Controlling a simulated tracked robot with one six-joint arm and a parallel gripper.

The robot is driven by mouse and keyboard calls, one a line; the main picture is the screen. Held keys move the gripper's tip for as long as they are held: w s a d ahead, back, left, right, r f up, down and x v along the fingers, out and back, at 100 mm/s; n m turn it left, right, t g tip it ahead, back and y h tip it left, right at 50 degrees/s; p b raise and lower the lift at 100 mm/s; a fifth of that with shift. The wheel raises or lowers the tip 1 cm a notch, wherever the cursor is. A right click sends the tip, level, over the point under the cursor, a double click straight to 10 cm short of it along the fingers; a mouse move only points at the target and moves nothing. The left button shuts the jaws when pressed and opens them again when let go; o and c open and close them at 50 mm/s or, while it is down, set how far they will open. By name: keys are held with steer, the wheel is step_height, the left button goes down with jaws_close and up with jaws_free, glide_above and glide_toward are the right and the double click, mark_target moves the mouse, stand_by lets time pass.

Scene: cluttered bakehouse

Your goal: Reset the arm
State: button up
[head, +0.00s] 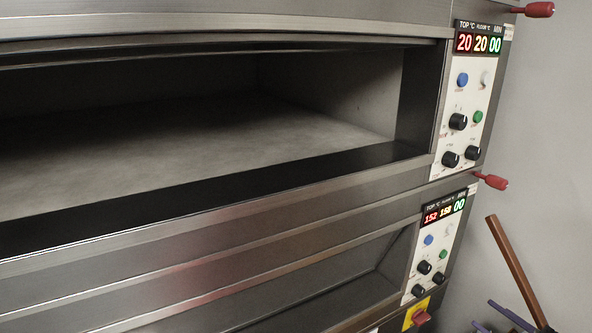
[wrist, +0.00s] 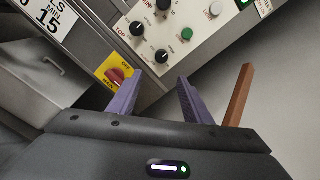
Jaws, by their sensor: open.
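My gripper (wrist: 158,98) shows at the bottom of the wrist view. Its two purple fingers are apart, with nothing between them. In the head view only its purple parts (head: 505,318) show at the bottom right corner, beside the lower oven's panel. A red rotary switch on a yellow plate (wrist: 117,76) lies just left of the left finger in the wrist view. It also shows at the bottom of the head view (head: 419,317). I cannot tell how far the fingers are from the oven front.
The upper oven chamber (head: 200,140) is open and empty. The upper panel (head: 468,110) reads 20, 20, 00; the lower panel (head: 437,240) reads 152, 158, 00. Red-tipped handles (head: 490,181) jut out at the right. A brown bar (head: 515,270) stands near my gripper. Plain wall lies right.

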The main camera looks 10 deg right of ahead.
steer(key=s+a+f+n+g+y, duration=0.1)
steer(key=s+a+f+g+y, duration=0.1)
steer(key=s+a+f+g, duration=0.3)
steer(key=s+a+r+n+g, duration=0.2)
steer(key=a+n+g, duration=0.45)
steer(key=a, duration=0.75)
steer(key=s+a+r+n+h, duration=0.2)
steer(key=a+r+n+h, duration=0.2)
steer(key=a+r+n, duration=0.4)
steer(key=s+a+r+n+h, duration=0.2)
steer(key=a+r+n+h, duration=0.2)
steer(key=a+r+n, duration=0.4)
steer(key=shift+s+a+r, duration=0.3)
steer(key=shift+a+r, duration=1.7)
steer(key=shift+a, duration=1.6)
steer(key=shift+n, duration=0.25)
steer(key=shift+c, duration=0.4)
